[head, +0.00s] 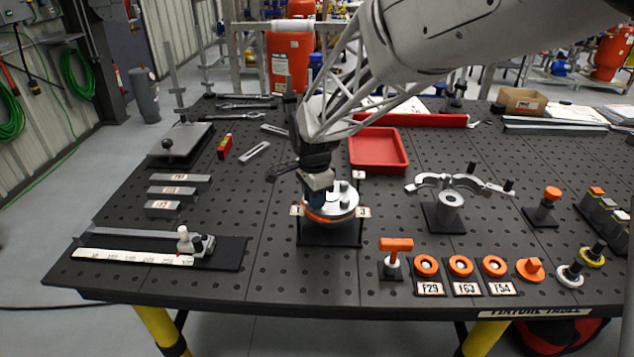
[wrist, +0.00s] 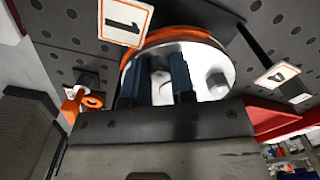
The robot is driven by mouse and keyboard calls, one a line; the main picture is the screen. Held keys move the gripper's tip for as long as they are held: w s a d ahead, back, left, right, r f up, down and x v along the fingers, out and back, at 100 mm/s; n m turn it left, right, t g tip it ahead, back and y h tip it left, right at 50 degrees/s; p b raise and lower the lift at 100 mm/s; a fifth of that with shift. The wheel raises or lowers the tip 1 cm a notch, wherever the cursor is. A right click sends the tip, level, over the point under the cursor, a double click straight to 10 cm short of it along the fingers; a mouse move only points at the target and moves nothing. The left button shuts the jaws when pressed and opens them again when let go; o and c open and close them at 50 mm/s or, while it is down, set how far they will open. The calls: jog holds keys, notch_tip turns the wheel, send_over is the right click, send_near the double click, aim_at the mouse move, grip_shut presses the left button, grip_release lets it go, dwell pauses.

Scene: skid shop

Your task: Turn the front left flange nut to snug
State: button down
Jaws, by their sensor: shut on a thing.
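The round metal flange (head: 344,201) with an orange ring under its rim sits on a dark stand (head: 330,238) near the middle of the table. My gripper (head: 316,203) points down over its front left part. In the wrist view the flange (wrist: 215,68) lies beyond my two blue fingers. My gripper (wrist: 157,90) is shut on the front left flange nut (wrist: 160,84), mostly hidden between the fingers. Another nut (wrist: 216,82) stands on the flange to the right, clear of the fingers. The number tags 1 (wrist: 124,20) and 4 (wrist: 278,76) flank the flange.
A T-handled orange tool (head: 396,245) and orange rings (head: 427,266) stand in front to the right. A clamp fixture (head: 450,203) is right of the flange. A red tray (head: 379,150) lies behind. A long gauge (head: 140,251) lies front left.

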jog(key=shift+r, duration=0.1)
jog(key=c, duration=1)
grip_release()
jog(key=shift+o, duration=0.2)
jog(key=shift+r, duration=3.9)
